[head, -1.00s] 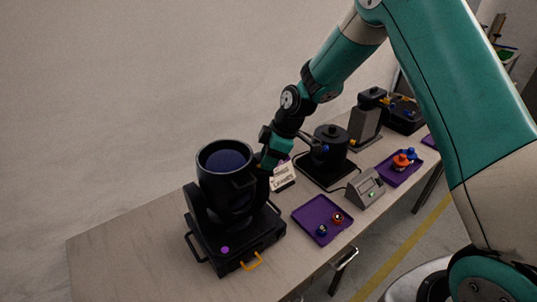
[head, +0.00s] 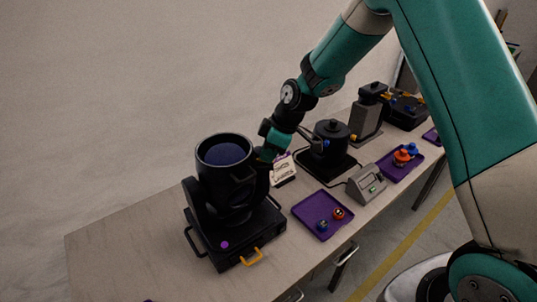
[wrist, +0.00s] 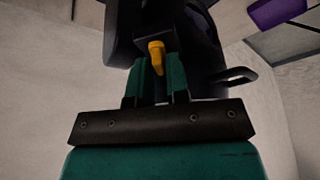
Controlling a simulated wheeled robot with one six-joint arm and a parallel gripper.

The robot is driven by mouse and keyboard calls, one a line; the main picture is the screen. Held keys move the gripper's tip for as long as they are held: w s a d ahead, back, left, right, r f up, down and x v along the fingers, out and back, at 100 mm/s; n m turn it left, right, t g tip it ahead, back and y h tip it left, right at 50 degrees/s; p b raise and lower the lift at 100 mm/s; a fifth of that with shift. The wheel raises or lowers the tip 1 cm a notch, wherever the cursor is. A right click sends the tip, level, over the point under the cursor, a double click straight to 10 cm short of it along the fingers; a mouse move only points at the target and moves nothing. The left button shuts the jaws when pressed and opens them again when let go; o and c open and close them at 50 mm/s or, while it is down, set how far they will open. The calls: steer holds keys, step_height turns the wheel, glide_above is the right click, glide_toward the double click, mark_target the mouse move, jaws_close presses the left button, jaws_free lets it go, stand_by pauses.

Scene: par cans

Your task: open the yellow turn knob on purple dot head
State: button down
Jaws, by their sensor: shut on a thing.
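The black moving head with the purple dot (head: 225,244) on its base stands at the near left of the table, its round lens (head: 224,154) facing up. The yellow turn knob (wrist: 156,53) shows in the wrist view, between the tips of my gripper's two green fingers. My gripper (wrist: 156,78) is shut on the knob. In the head view my gripper (head: 266,152) is at the right side of the head's yoke, and the knob is hidden there. A yellow handle (head: 251,258) is on the front of the base.
A white card sign (head: 283,169) stands just behind my gripper. A purple tray (head: 322,214) with small knobs, a grey box with a green button (head: 367,184) and a black round fixture (head: 331,141) stand to the right. The table's left end (head: 110,255) is clear.

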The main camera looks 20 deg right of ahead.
steer(key=m+b, duration=0.1)
steer(key=m, duration=0.1)
steer(key=m+t+b, duration=0.1)
steer(key=m+b, duration=0.1)
steer(key=shift+f+t+h, duration=0.1)
steer(key=shift+t+h, duration=0.2)
steer(key=shift+h, duration=0.1)
steer(key=m+h+b, duration=0.1)
steer(key=m, duration=0.3)
steer(key=shift+a+t+b, duration=0.1)
steer(key=shift+t+b, duration=0.3)
steer(key=m+h+b, duration=0.1)
steer(key=m+h, duration=0.1)
steer(key=m, duration=0.2)
steer(key=shift+m+b, duration=0.3)
steer(key=shift+m+h+b, duration=0.45)
steer(key=shift+m+h, duration=0.25)
steer(key=shift+m, duration=1.1)
steer(key=shift+r, duration=0.2)
steer(key=c, duration=1.2)
jaws_free()
steer(key=b+v, duration=0.3)
steer(key=v, duration=1.4)
steer(key=shift+s+a+r, duration=0.1)
steer(key=shift+s+a, duration=0.05)
steer(key=shift+a, duration=0.05)
